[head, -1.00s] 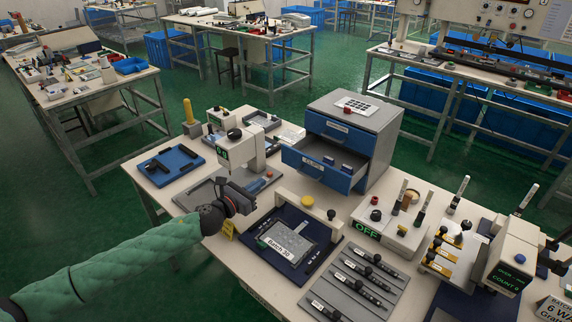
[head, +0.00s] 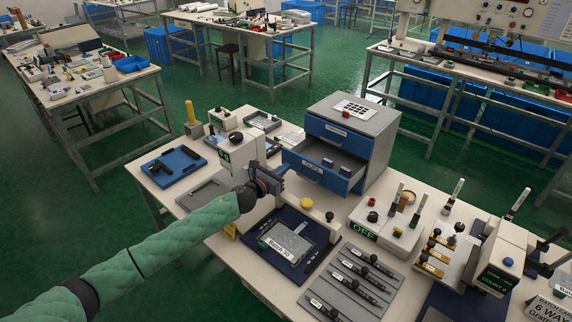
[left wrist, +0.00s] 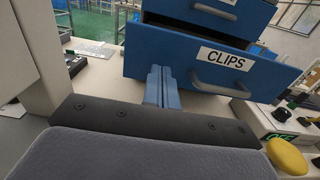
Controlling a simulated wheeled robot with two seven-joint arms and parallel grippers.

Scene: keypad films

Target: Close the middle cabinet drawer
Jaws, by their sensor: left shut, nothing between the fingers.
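The cabinet (head: 375,135) is grey with blue drawers and stands at the back of the table. Its middle drawer (head: 318,173) is pulled out, with small items inside; the top drawer (head: 327,129) looks shut. In the left wrist view the open drawer's blue front (left wrist: 180,55) carries a "CLIPS" label and a grey handle (left wrist: 218,84). My left gripper (head: 279,170) is shut and empty, just left of the drawer front. Its blue fingers (left wrist: 160,88) point at the left part of the front; I cannot tell if they touch. My right gripper is not in view.
A white press-like device (head: 243,155) stands left of my left gripper. A grey pen rack (head: 352,280) and an "OFF" box (head: 385,228) are to the right.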

